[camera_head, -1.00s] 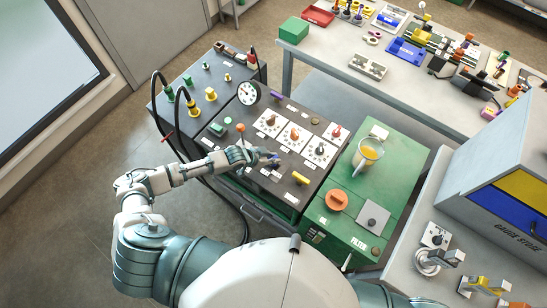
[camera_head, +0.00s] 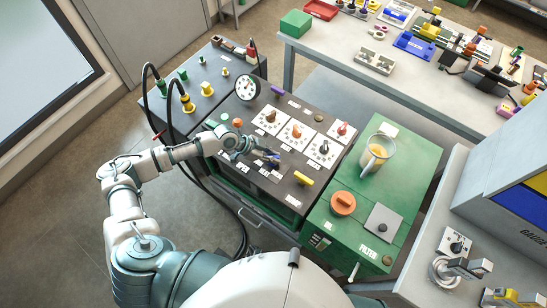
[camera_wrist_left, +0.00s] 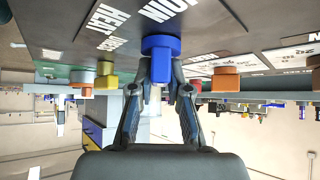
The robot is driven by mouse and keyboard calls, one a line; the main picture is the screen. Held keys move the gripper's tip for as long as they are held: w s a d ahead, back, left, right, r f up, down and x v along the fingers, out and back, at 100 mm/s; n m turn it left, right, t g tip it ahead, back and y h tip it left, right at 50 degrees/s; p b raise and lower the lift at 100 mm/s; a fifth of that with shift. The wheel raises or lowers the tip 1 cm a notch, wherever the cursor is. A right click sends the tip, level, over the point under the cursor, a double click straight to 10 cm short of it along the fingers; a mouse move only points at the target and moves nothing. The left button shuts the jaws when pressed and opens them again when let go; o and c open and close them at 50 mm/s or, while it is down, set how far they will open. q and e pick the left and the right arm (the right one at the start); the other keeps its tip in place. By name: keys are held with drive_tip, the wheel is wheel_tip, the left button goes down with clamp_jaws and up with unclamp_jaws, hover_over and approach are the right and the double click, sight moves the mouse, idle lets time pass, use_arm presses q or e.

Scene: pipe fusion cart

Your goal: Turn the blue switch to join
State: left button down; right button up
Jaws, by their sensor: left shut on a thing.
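The blue switch (camera_wrist_left: 160,48) is a round knob with a raised grip bar on the dark panel in the left wrist view. My left gripper (camera_wrist_left: 161,88) is shut on it, with one finger on each side of the grip bar. White labels lie beside the knob; one reads HEAT (camera_wrist_left: 105,20), and another partly cut one looks like JOIN (camera_wrist_left: 165,10). My right gripper is not in view.
The dark panel (camera_head: 240,115) also carries orange and red knobs on white plates, a yellow handle (camera_head: 303,178), a purple handle (camera_head: 277,90) and a round gauge (camera_head: 247,87). A green cabinet (camera_head: 345,232) with a jug (camera_head: 376,153) stands to the right. Black hoses (camera_head: 168,92) arch at the left.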

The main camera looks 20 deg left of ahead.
use_arm(q)
drive_tip(key=shift+s+a+f, duration=0.1)
drive_tip(key=shift+f, duration=0.15)
drive_tip(key=c, duration=1.1)
unclamp_jaws()
drive_tip(key=shift+r, duration=0.1)
drive_tip(key=v, duration=1.2)
drive_tip(key=shift+a, duration=0.15)
